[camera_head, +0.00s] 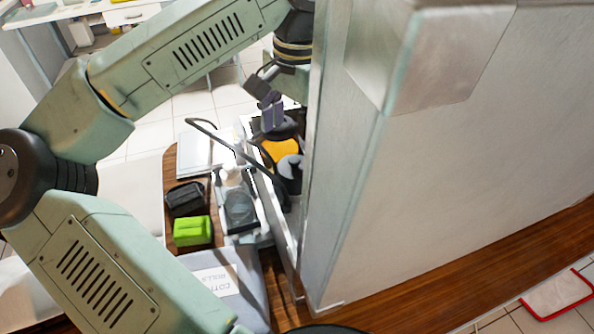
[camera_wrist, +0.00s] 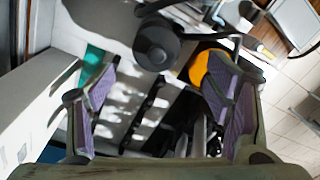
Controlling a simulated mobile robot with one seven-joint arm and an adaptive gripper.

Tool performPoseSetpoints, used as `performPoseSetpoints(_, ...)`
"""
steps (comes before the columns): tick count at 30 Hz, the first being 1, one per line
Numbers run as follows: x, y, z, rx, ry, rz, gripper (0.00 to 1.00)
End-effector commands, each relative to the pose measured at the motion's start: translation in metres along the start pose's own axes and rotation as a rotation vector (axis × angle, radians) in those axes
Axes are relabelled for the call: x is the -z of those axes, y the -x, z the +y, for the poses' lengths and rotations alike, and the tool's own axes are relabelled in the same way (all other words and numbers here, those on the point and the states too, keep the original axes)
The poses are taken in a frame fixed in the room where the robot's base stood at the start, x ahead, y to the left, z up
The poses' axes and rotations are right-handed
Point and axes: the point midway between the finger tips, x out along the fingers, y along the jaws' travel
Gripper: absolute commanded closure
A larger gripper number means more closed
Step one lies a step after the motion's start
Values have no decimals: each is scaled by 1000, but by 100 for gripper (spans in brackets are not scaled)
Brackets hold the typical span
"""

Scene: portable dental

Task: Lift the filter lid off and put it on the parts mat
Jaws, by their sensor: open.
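My gripper (camera_wrist: 162,100) is open, with its two purple-padded fingers wide apart and nothing between the pads. It also shows in the head view (camera_head: 270,112), over the narrow space left of the tall pale cabinet. A dark round knob-like part (camera_wrist: 157,45) lies beyond the fingertips in the wrist view; I cannot tell for sure whether it is the filter lid. An orange part (camera_head: 282,152) with grey and black pieces sits just below my gripper; the orange also shows beside the right finger (camera_wrist: 200,66). I cannot make out the parts mat.
The tall pale cabinet (camera_head: 450,150) stands close on the right. A grey box labelled cotton rolls (camera_head: 225,280) is in front.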

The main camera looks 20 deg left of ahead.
Motion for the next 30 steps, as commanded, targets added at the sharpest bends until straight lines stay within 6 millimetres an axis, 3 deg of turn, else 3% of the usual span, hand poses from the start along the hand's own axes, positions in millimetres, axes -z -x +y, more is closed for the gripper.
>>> performPoseSetpoints(1, 0, -17, 0, 0, 0, -2, 28)
performPoseSetpoints(3, 0, -26, 0, 0, 0, -1, 28)
performPoseSetpoints(10, 0, -42, 1, 0, 1, -1, 28)
performPoseSetpoints(18, 1, -82, 2, 0, 1, -1, 28)
performPoseSetpoints(26, 1, -82, 2, -1, 0, 1, 28)
performPoseSetpoints(30, 1, -82, 2, -1, 0, 1, 38)
